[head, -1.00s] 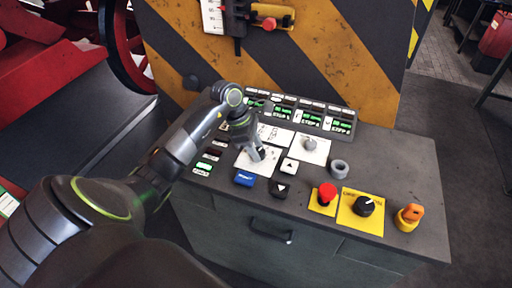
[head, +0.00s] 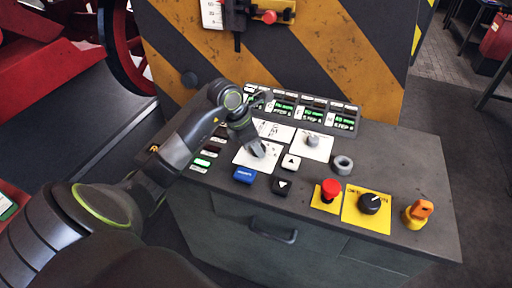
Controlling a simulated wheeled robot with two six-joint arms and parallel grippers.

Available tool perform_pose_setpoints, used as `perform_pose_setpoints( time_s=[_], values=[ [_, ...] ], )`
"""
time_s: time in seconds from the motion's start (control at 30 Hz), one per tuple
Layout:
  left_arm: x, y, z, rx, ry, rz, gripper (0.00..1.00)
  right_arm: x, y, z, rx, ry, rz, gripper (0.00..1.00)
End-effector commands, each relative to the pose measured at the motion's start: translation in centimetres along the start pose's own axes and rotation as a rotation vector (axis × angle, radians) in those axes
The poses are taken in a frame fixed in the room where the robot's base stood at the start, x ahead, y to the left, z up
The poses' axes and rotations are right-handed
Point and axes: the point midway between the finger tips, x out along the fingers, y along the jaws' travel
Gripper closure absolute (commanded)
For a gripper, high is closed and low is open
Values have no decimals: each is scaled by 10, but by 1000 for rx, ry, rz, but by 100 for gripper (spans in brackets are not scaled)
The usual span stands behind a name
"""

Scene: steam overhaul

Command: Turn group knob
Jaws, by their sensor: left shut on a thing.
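My left gripper (head: 257,149) reaches down onto a white marked plate (head: 243,157) on the grey control desk. It is shut on a small knob at that plate, and its fingers hide most of the knob. I cannot read the plate's label. A second white plate to the right carries a grey knob (head: 312,140), which stands free. My right gripper is not in view.
Near the gripper are a blue button (head: 244,174), a white arrow button (head: 291,162) and a black arrow button (head: 282,185). Farther right are a red mushroom button (head: 330,190), a black rotary knob (head: 370,203) and an orange key switch (head: 418,213). A striped panel (head: 300,45) rises behind.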

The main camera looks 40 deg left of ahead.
Motion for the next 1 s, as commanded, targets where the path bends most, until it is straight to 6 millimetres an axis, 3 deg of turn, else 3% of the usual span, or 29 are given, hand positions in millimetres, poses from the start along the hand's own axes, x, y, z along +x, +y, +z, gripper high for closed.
perform_pose_setpoints(
  time_s=[0.63,0.67,0.8,1.0],
  values=[
    [-1,0,1,-63,-2,30,85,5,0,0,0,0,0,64],
    [-1,0,1,-63,-2,30,61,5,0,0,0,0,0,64],
    [-1,0,1,-63,-1,29,43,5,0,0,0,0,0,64],
    [-1,0,0,-64,0,28,41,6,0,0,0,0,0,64]
  ],
)
